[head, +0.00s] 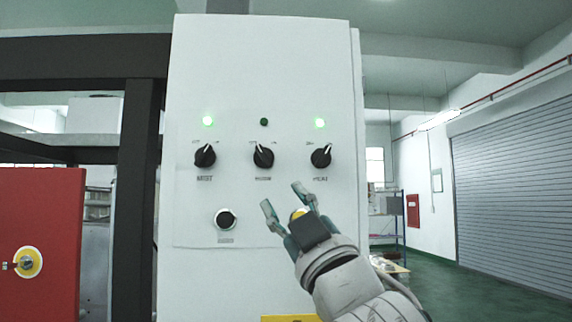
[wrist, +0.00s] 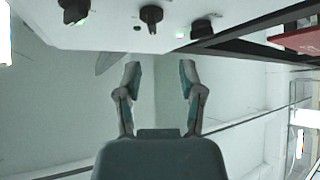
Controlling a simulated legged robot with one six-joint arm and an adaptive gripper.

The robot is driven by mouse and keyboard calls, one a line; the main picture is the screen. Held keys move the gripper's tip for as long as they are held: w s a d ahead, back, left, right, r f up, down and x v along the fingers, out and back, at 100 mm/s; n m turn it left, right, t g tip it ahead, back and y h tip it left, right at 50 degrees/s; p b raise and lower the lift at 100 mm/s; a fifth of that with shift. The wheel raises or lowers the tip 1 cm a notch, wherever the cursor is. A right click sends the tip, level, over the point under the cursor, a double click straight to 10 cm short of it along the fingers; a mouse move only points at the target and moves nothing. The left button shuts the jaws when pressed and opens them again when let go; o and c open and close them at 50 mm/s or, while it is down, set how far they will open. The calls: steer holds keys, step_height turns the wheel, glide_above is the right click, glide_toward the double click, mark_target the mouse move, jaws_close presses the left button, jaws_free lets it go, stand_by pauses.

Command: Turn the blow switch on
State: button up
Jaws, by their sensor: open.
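A white control panel (head: 262,60) carries three black rotary switches in a row. The left switch (head: 205,155) and right switch (head: 320,156) have pointers tilted up-right, under lit green lamps. The middle switch (head: 263,156) has its pointer tilted up-left, under a dark lamp (head: 264,122). The labels are too blurred to tell surely which is the blow switch. My gripper (head: 282,198) is open and empty, below the middle and right switches, touching none. In the wrist view, the gripper (wrist: 160,75) is open, with the middle switch (wrist: 151,15) above it.
A round black button (head: 225,219) sits lower left on the panel. A yellow part (head: 299,213) shows behind my gripper, mostly hidden. A dark frame post (head: 138,190) and a red panel (head: 38,235) stand left. Green floor lies open at right before a roller shutter (head: 515,190).

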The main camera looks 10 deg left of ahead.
mark_target(267, 160)
steer(key=w+r, duration=0.1)
steer(key=w+a+r, duration=0.1)
steer(key=w+r, duration=0.1)
steer(key=w+a+r, duration=0.1)
steer(key=shift+w+r, duration=0.4)
steer(key=shift+w+a+r, duration=0.3)
steer(key=shift+w+a, duration=0.05)
steer(key=shift+a, duration=0.15)
steer(key=shift+w+a+r, duration=0.3)
steer(key=shift+a, duration=0.2)
steer(key=shift+a+r, duration=0.1)
steer(key=shift+a, duration=0.2)
steer(key=shift+d, duration=0.4)
jaws_close()
